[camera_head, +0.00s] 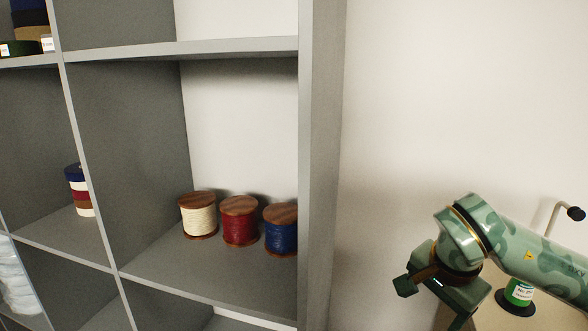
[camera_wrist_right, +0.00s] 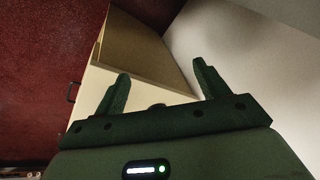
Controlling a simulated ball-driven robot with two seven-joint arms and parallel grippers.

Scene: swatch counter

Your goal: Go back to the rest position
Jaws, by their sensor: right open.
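My right arm (camera_head: 525,255) comes in from the right in the head view, green with a camouflage pattern. Its wrist bends down at the lower right, and the fingertips are cut off by the bottom edge. In the right wrist view my right gripper (camera_wrist_right: 160,85) is open, its two dark green fingers wide apart with nothing between them. Beyond the fingers is a pale, box-like piece of furniture (camera_wrist_right: 145,55). My left gripper is not in either view.
A grey shelf unit (camera_head: 322,160) fills the left. One compartment holds cream (camera_head: 198,216), red (camera_head: 239,222) and blue (camera_head: 281,232) spools. A bent rod with a dark end (camera_head: 576,213) is at the right edge.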

